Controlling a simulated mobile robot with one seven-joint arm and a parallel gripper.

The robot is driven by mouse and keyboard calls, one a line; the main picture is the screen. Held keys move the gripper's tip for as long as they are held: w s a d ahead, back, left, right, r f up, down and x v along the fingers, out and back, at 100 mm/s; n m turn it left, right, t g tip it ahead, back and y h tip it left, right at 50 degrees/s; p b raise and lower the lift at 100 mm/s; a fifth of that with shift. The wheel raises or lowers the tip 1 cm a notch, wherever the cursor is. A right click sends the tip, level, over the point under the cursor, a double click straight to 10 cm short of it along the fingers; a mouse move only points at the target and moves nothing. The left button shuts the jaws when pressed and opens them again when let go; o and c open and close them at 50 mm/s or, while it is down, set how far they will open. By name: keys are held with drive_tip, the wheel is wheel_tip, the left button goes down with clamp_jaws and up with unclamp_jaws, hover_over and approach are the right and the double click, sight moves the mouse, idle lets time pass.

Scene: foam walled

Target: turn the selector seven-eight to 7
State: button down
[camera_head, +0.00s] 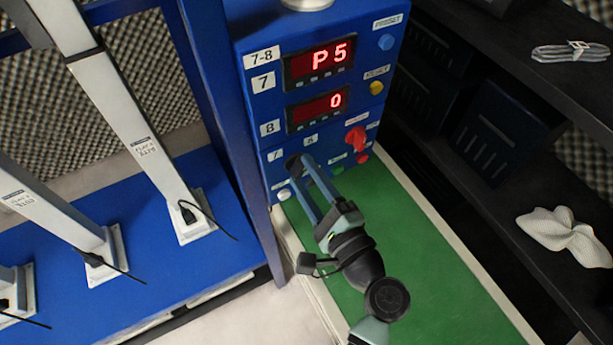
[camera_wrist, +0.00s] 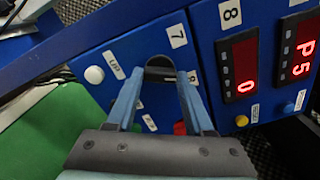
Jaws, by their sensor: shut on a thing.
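The selector is a dark knob low on the blue control panel, between the small "7" label (camera_head: 274,156) and "8" label (camera_head: 311,139). My gripper (camera_head: 301,166) reaches it from the front, its blue fingers shut on it. In the wrist view, the selector's dark knob (camera_wrist: 160,62) shows between the fingertips of my gripper (camera_wrist: 159,76).
The upper display (camera_head: 320,62) reads P 5; the lower display (camera_head: 318,108) reads 0. A red knob (camera_head: 355,138), a yellow button (camera_head: 377,88) and a white button (camera_head: 284,195) are on the panel. Dark shelves stand at right, a blue bench with white posts at left.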

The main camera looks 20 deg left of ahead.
drive_tip(key=n+b, duration=0.2)
drive_tip(key=n, duration=0.1)
drive_tip(key=shift+f+b, duration=0.25)
drive_tip(key=shift+b, duration=0.05)
drive_tip(key=n+b, duration=0.3)
drive_tip(key=shift+n, duration=0.3)
drive_tip(key=n+b, duration=0.4)
drive_tip(key=shift+r+n, duration=0.15)
drive_tip(key=shift+n, duration=0.15)
drive_tip(key=shift+b, duration=0.35)
drive_tip(key=shift+c, duration=1.4)
unclamp_jaws()
drive_tip(key=shift+r, duration=0.1)
drive_tip(key=shift+s+d, duration=0.1)
drive_tip(key=shift+d, duration=0.05)
drive_tip(key=v, duration=1.2)
drive_tip(key=shift+s+d+p, duration=0.25)
drive_tip(key=shift+s+p, duration=0.05)
drive_tip(key=shift+p, duration=0.1)
drive_tip(key=shift+w, duration=0.1)
